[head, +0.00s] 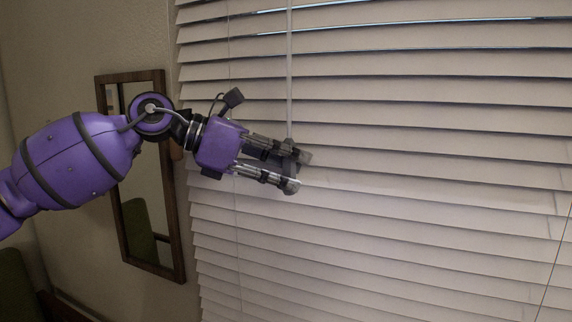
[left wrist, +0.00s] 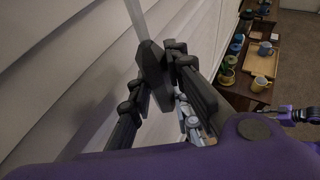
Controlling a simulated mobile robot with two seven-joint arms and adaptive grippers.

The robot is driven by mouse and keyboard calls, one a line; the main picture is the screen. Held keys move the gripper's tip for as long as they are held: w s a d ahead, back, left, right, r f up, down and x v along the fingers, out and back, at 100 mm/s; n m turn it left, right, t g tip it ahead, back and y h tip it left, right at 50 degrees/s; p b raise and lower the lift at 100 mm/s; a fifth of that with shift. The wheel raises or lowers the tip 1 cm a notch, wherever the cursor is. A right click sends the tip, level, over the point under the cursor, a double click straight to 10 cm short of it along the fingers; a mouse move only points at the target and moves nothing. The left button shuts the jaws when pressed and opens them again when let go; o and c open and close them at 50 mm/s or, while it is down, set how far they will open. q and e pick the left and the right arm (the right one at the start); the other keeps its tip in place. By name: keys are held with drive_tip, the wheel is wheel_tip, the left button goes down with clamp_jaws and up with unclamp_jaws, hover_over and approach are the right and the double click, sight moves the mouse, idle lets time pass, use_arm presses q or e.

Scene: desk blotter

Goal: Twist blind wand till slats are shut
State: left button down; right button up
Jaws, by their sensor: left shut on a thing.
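The white blind (head: 420,130) fills the right of the head view. Its slats are tilted and overlap over most of it, with thin bright gaps between the top ones. The pale wand (head: 289,70) hangs down in front of the slats and also shows in the left wrist view (left wrist: 137,18). My left gripper (head: 296,170) is shut on the lower part of the wand, close in front of the blind.
A dark-framed mirror (head: 174,245) hangs on the beige wall behind my left arm. A thin cord hangs at the blind's lower right.

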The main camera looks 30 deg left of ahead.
use_arm(q)
drive_tip(key=shift+n+t+y, duration=0.4)
drive_tip(key=shift+n, duration=0.1)
drive_tip(key=c, duration=1.6)
unclamp_jaws()
drive_tip(key=shift+a, duration=0.1)
drive_tip(key=v, duration=1.2)
